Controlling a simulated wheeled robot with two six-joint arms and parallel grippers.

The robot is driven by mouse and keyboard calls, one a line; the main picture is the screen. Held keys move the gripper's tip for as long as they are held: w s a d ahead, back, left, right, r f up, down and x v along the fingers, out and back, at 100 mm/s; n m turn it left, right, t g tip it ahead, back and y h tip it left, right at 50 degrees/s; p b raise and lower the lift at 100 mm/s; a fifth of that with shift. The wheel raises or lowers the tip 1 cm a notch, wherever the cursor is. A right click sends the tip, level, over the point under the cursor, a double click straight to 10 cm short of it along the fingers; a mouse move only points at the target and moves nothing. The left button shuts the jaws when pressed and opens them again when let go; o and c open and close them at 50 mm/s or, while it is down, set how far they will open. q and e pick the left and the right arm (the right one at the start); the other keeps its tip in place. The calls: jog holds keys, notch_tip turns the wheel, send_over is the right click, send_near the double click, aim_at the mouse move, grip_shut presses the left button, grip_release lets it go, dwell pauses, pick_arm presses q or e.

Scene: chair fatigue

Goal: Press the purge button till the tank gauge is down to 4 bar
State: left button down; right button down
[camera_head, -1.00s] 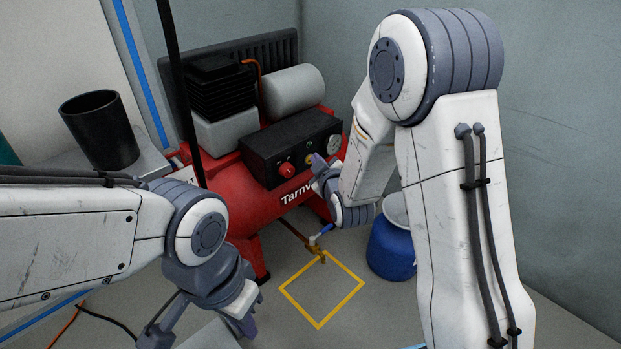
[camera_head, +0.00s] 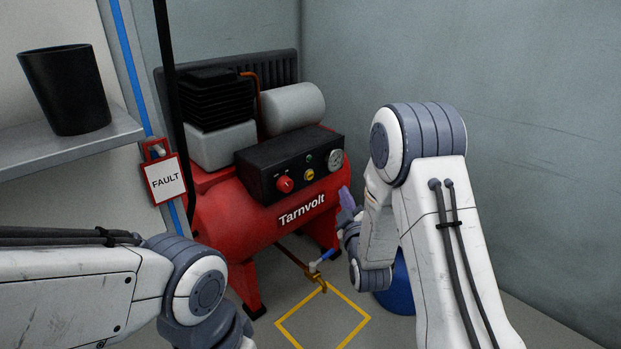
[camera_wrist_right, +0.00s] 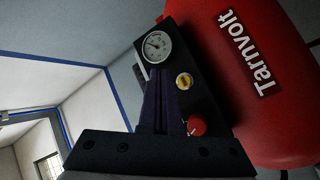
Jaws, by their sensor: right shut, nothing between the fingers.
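The red compressor (camera_head: 232,215) stands against the back wall with a black control panel (camera_head: 262,170) on top. The panel carries a round white tank gauge (camera_head: 336,158), a yellow button (camera_head: 309,174), a small green button (camera_head: 308,157) and a red knob (camera_head: 284,184). I cannot read the button labels or the gauge value. My right gripper (camera_head: 347,202) is shut and empty, in front of and below the gauge, apart from the panel. In the right wrist view, its purple fingers (camera_wrist_right: 158,105) lie beside the yellow button (camera_wrist_right: 184,81), under the gauge (camera_wrist_right: 157,47).
A red-framed FAULT tag (camera_head: 165,180) hangs at the left. A black cup (camera_head: 65,90) stands on a grey shelf (camera_head: 60,149). A blue-handled valve (camera_head: 322,260) sits low at the front, above a yellow floor square (camera_head: 293,340). A blue container (camera_head: 398,290) is partly behind my right arm.

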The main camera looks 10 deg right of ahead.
aim_at(310, 176)
jog(key=shift+w, duration=0.1)
jog(key=w+a, duration=0.5)
jog(key=w, duration=0.2)
jog(key=shift+p, duration=0.3)
jog(key=shift+w, duration=0.15)
dwell(1.8)
jog(key=shift+w+a, duration=0.15)
jog(key=shift+w, duration=0.1)
jog(key=shift+w+a, duration=0.25)
jog(key=shift+w, duration=0.1)
dwell(1.8)
jog(key=shift+s+d, duration=0.45)
jog(key=shift+s, duration=0.25)
